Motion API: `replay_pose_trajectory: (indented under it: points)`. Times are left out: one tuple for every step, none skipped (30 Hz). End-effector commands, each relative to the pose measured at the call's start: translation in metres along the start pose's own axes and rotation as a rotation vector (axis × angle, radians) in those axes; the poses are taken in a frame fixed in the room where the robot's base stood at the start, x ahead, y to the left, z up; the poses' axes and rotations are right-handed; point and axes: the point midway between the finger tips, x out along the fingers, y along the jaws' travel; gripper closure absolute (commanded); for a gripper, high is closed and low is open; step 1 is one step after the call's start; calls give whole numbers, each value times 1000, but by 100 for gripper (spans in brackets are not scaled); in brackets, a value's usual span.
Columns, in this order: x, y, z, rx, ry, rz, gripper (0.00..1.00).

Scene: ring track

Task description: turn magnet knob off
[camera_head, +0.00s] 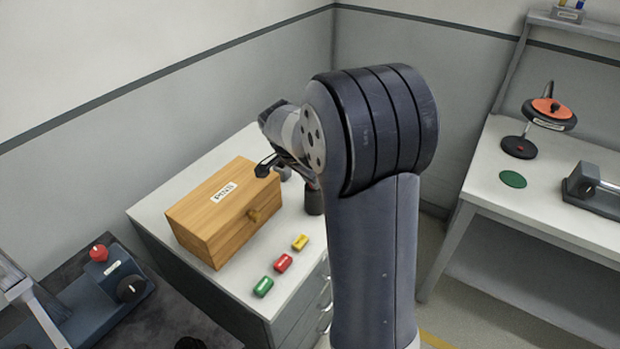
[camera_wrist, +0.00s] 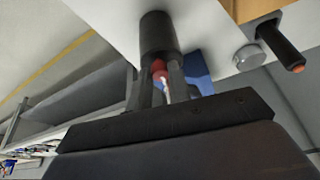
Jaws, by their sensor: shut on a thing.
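My gripper (camera_wrist: 161,82) shows in the wrist view with its two fingers closed on a small red piece (camera_wrist: 159,68) with a pale stripe. The red piece meets the end of a dark cylinder (camera_wrist: 157,36); I cannot tell whether they are one part. In the head view my gripper (camera_head: 303,173) is partly hidden by my arm, just above a dark cylinder (camera_head: 314,200) beside the wooden box. The red piece is hidden there. No readable magnet label shows on it.
A wooden PINS box (camera_head: 225,208) stands on the white cabinet top (camera_head: 190,172). Yellow (camera_head: 300,242), red (camera_head: 283,262) and green (camera_head: 263,286) blocks lie in front. A blue-grey device with a red knob (camera_head: 98,252) is at lower left. Another bench (camera_head: 560,220) stands right.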

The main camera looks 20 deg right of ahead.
Motion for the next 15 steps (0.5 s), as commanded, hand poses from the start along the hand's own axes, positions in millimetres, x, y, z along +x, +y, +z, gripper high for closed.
replay_pose_trajectory:
  points:
    - [2,1,1,-22,0,-11,100]
    - [1,1,0,-39,1,-19,100]
    - [2,1,0,-63,1,-29,100]
    - [2,2,0,-83,1,-37,100]
    - [2,2,0,-104,1,-45,100]
    - [2,2,0,-134,1,-59,100]
    - [2,3,0,-158,1,-69,100]
    - [2,3,0,-183,1,-78,100]
    - [2,3,0,-218,2,-93,100]
    - [2,4,0,-244,1,-104,100]
    - [1,4,0,-269,1,-115,100]
    - [1,4,-1,-305,2,-130,100]
    - [1,5,-1,-331,1,-140,100]
    - [1,5,-1,-357,1,-151,100]
    - [1,5,-2,-392,2,-166,100]
